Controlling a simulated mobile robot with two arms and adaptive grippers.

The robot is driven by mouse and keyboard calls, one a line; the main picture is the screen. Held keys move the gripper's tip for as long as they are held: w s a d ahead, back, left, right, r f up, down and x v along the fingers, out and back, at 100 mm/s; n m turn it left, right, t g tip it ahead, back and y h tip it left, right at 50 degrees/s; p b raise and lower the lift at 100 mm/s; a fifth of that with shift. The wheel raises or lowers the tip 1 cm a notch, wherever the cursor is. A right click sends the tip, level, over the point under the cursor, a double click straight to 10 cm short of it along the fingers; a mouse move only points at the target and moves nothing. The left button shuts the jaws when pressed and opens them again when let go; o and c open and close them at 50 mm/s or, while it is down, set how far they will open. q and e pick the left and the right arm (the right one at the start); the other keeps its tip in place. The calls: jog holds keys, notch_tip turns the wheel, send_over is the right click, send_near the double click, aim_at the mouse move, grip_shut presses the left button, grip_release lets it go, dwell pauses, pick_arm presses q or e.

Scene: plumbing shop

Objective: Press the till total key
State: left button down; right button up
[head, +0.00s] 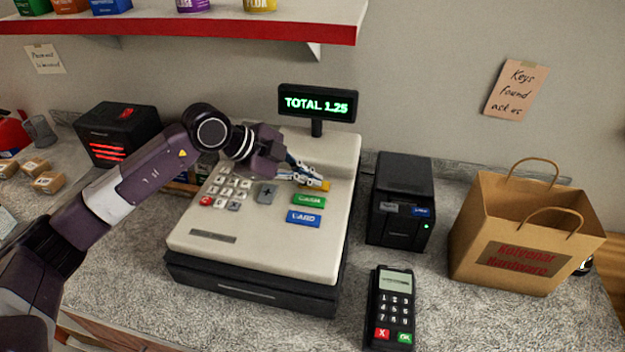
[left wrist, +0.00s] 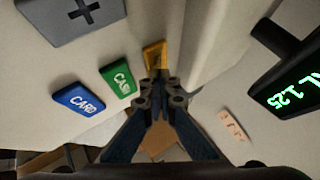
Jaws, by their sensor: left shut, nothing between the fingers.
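The till (head: 270,245) is a cream cash register on a black drawer base. Its display (head: 317,103) reads "TOTAL 1.25" in green. A yellow-orange key (head: 324,186) sits above the green cash key (head: 309,201) and the blue card key (head: 303,218); its label is hidden. My left gripper (head: 315,184) is shut and empty, its tips at the yellow key. In the left wrist view the yellow key (left wrist: 154,55) lies just beyond the closed fingertips (left wrist: 158,80) and is partly covered by them. I cannot tell whether they touch. My right gripper is out of view.
A black printer (head: 402,200) and a card terminal (head: 392,308) stand right of the till. A paper bag (head: 520,235) is at the far right. A red-edged shelf (head: 200,38) hangs above. Grey counter shows between the till and terminal.

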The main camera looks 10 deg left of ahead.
pick_arm(q)
jog(key=shift+r, duration=0.2)
notch_tip(320, 180, up, 6)
jog(key=p, duration=0.5)
jog(key=shift+f, duration=0.1)
dwell(0.4)
dwell(0.3)
